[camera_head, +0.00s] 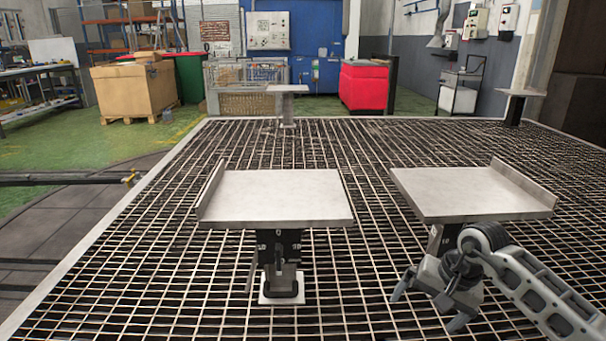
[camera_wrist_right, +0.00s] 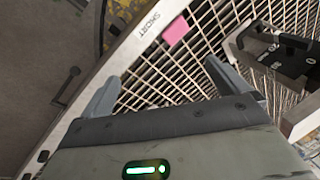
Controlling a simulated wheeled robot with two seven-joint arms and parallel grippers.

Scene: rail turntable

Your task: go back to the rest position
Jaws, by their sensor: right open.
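My right gripper (camera_head: 428,308) is at the lower right of the head view, below and in front of the right grey plate. Its two fingers are apart and point down-left, with nothing between them. In the right wrist view the open fingers (camera_wrist_right: 163,88) show over the metal grating and its pale edge rail. My left gripper is not in the head view.
A grey plate (camera_head: 275,195) on a post stands at centre, and another (camera_head: 470,192) stands behind my right gripper. Both rise from the grating (camera_head: 200,255). In the wrist view, a pink patch (camera_wrist_right: 176,31) lies on the grating and a dark post part (camera_wrist_right: 285,55) is close at right.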

